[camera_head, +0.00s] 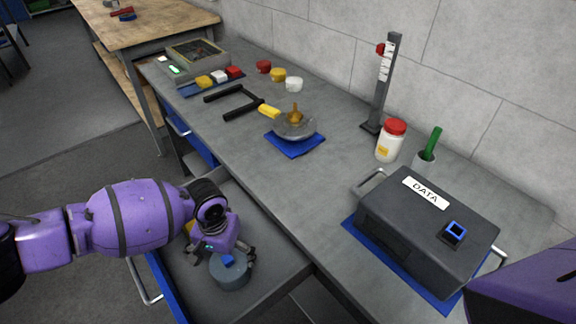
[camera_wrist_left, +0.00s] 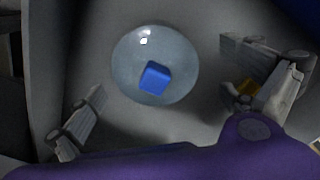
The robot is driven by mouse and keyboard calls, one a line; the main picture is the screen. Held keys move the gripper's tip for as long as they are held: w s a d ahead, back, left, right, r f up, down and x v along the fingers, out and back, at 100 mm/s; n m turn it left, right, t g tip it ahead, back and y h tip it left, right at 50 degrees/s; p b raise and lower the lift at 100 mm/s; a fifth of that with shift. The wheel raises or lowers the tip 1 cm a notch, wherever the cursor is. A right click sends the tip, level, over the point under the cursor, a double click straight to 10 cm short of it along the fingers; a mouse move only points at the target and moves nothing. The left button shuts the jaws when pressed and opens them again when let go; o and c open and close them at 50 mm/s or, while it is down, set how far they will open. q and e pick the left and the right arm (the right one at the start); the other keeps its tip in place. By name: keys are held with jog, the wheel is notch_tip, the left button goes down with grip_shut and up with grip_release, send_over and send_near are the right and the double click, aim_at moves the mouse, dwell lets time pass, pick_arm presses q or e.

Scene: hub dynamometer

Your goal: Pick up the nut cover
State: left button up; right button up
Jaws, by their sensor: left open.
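A round blue-grey piece (camera_head: 230,274) with a small blue block on top lies in the open drawer; it looks like the nut cover, though I cannot be sure. In the left wrist view the round piece (camera_wrist_left: 124,62) shows whole from above, with the blue block (camera_wrist_left: 155,77) near its middle. My left gripper (camera_head: 221,258) is open and empty above the drawer. Its fingers stand apart on either side of the round piece in the left wrist view (camera_wrist_left: 161,66), apparently not touching it. My right gripper is out of view.
The open drawer (camera_head: 285,268) has raised walls around the gripper. A yellow thing (camera_wrist_left: 247,88) lies in it, partly hidden by a finger. On the bench stand a dark DATA box (camera_head: 395,225), a white jar (camera_head: 388,148) and a grey dish (camera_head: 294,127) on a blue mat.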

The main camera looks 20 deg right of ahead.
aim_at(231, 266)
pick_arm(q)
jog(key=f, duration=0.5)
jog(key=shift+s+d+f, duration=0.1)
jog(key=shift+s+d, duration=0.15)
jog(key=shift+c, duration=0.5)
jog(key=c, duration=1.2)
